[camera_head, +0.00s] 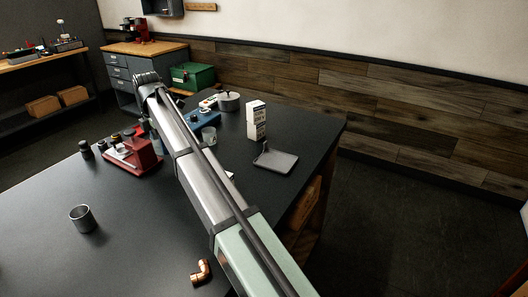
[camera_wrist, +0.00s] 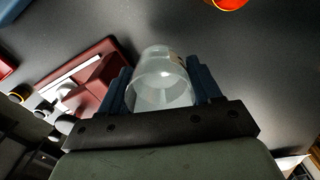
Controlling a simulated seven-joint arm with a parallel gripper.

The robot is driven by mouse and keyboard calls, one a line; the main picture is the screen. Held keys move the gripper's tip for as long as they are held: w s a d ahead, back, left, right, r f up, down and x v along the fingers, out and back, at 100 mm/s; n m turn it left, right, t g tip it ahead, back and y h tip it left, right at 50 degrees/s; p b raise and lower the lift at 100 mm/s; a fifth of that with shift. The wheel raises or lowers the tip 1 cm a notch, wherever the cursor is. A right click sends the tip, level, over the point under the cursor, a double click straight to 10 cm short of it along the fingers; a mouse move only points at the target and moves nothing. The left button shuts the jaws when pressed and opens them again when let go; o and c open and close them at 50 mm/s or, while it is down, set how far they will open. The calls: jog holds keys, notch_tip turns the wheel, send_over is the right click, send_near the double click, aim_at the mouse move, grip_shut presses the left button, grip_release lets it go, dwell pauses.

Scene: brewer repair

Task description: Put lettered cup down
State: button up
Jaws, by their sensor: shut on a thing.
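My gripper (camera_wrist: 160,90) is shut on a clear, frosted cup (camera_wrist: 162,80), with one dark blue finger on each side of it. A small orange-brown mark shows near the cup's far right edge; I cannot read any letters. In the wrist view the dark worktop lies beyond the cup; I cannot tell whether the cup touches it. In the head view my arm crosses the dark table (camera_head: 140,225), and I cannot make out the gripper's fingers there. A pale translucent cup (camera_head: 209,135) shows just right of my arm; I cannot tell whether it is the held one.
A red tray-like stand (camera_head: 135,156) is left of my arm, also in the wrist view (camera_wrist: 98,82). A grey metal cup (camera_head: 82,218) and copper elbow (camera_head: 201,272) are nearer. A blue item (camera_head: 205,118), white carton (camera_head: 256,120) and grey plate (camera_head: 276,161) are right.

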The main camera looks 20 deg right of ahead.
jog(key=w+d+m, duration=0.2)
jog(key=w+d, duration=0.1)
jog(key=d, duration=0.8)
send_over(276, 161)
jog(key=shift+n, duration=0.3)
jog(key=shift+f, duration=4.55)
jog(key=shift+f, duration=0.1)
jog(key=o, duration=1.1)
